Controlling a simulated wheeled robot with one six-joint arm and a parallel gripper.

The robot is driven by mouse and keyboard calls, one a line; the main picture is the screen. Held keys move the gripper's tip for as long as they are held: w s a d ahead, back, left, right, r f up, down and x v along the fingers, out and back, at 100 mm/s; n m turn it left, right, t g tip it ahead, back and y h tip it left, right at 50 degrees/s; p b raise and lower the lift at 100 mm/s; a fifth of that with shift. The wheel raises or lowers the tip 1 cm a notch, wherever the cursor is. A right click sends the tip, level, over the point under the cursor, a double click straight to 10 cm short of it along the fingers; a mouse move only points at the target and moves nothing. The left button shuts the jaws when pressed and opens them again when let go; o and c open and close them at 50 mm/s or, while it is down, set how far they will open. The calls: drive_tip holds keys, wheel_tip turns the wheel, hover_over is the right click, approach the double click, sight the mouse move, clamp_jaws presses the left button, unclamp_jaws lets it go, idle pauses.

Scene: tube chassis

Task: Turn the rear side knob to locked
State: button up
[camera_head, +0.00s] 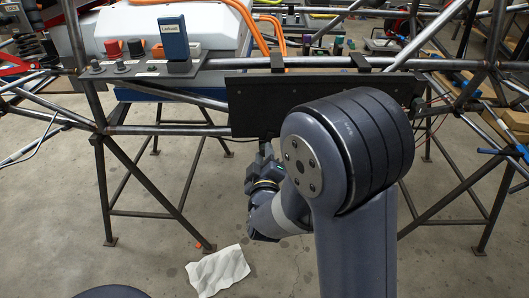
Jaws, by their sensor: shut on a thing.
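My gripper (266,151) is at the lower edge of a long black panel (320,98), left of the panel's middle. Its fingers point up and away from me and are shut on a small dark part there. That part is too small and too covered by the fingers to tell its shape or whether it is the rear side knob. No locked marking can be read. My large grey arm joint stands in front of the panel's right half and hides part of it.
The panel hangs on a steel tube frame (170,130). Left of it, a shelf holds a red knob (113,48), a black knob (135,47) and a blue box (173,38).

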drive_tip(key=shift+n+p, duration=0.5)
drive_tip(key=shift+n, duration=1.5)
drive_tip(key=o, duration=1)
drive_tip(key=shift+c, duration=0.2)
drive_tip(key=shift+s, duration=0.1)
drive_tip(key=s+p, duration=0.1)
drive_tip(key=s, duration=0.9)
drive_tip(key=shift+s, duration=0.35)
drive_tip(key=shift+d, duration=0.1)
